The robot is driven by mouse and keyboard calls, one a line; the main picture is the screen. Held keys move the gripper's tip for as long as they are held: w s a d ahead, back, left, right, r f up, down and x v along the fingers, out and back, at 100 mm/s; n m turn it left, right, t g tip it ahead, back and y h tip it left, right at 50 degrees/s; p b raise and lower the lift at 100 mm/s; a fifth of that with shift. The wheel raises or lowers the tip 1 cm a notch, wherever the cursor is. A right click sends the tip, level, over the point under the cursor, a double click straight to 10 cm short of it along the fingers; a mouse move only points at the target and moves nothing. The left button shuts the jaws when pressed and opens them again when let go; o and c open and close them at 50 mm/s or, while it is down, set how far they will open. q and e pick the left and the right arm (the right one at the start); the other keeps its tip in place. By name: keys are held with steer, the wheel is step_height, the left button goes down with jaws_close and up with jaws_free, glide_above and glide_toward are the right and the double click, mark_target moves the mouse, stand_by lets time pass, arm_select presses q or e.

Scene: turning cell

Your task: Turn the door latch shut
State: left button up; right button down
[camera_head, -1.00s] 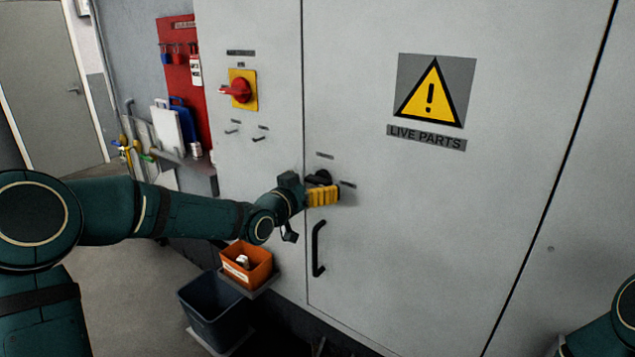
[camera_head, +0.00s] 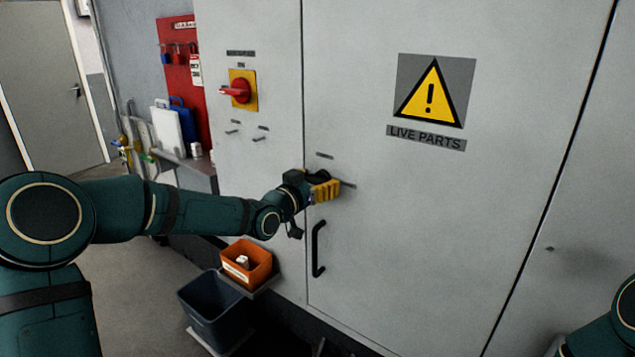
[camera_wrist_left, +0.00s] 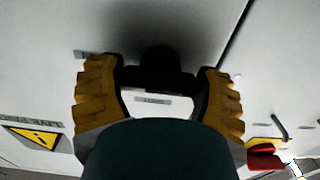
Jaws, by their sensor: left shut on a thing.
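The black door latch (camera_head: 318,177) sits on the grey cabinet door (camera_head: 430,220), near its left edge and above the door's handle. My left gripper (camera_head: 324,187) is at the latch, with its yellow fingers close to the door face. In the left wrist view the latch (camera_wrist_left: 158,62) is a dark shape between the two yellow fingers, and the left gripper (camera_wrist_left: 160,82) is shut on it. Part of the latch is hidden by the fingers, so its exact angle is hard to read. My right gripper is out of view; only part of my right arm shows at the lower right.
A black bar handle (camera_head: 318,248) is below the latch. A red rotary switch on a yellow plate (camera_head: 242,90) is at the upper left. An orange bin (camera_head: 247,264) and a dark bin (camera_head: 213,310) stand below my left arm.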

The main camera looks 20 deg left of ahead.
arm_select(q)
steer(key=shift+n, duration=0.3)
steer(key=n, duration=0.3)
steer(key=shift+n, duration=0.3)
steer(key=n, duration=0.4)
steer(key=shift+n, duration=0.3)
steer(key=n, duration=0.4)
steer(key=shift+n, duration=2.5)
steer(key=o, duration=1.1)
steer(key=shift+o, duration=0.2)
steer(key=shift+s, duration=0.1)
